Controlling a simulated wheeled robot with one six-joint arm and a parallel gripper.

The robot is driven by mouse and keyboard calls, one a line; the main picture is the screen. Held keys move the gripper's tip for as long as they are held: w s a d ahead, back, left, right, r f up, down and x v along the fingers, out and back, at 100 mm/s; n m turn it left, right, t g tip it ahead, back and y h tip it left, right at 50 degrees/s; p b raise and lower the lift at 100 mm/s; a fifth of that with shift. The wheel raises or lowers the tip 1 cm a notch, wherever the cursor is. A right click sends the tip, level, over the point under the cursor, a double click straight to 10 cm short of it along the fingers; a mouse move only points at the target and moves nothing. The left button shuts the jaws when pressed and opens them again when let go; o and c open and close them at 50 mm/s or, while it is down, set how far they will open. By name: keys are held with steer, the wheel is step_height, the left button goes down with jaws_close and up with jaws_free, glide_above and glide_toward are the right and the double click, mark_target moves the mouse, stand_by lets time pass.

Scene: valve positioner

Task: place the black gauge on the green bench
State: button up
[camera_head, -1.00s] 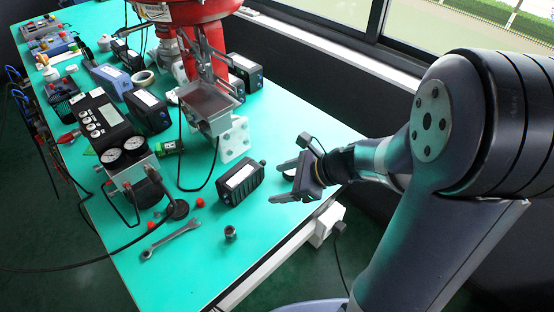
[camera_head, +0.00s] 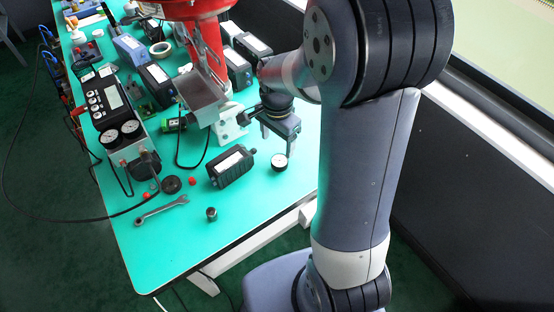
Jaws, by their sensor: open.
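The black gauge (camera_head: 280,162), small and round with a white face and dark rim, lies face up on the green bench (camera_head: 237,222), near its right edge. My gripper (camera_head: 277,143) points down just behind and above the gauge. Its fingers are apart with nothing held between them. The gap between the fingertips and the gauge is hard to judge. My arm hides part of the bench's right edge.
A ribbed black box (camera_head: 231,167) lies left of the gauge. A wrench (camera_head: 162,208) and a small metal fitting (camera_head: 211,213) lie at the front. The red valve assembly (camera_head: 195,10) with its metal bracket stands behind. The front bench surface is mostly clear.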

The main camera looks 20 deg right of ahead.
mark_target(280, 160)
step_height(280, 160, down, 4)
steer(key=shift+r, duration=0.2)
steer(key=shift+s+d+f, duration=0.15)
steer(key=shift+s+f, duration=0.05)
steer(key=shift+f, duration=1.15)
steer(key=shift+s+d+f, duration=0.1)
steer(key=shift+s+f, duration=0.1)
steer(key=shift+f, duration=1.15)
steer(key=c, duration=1.2)
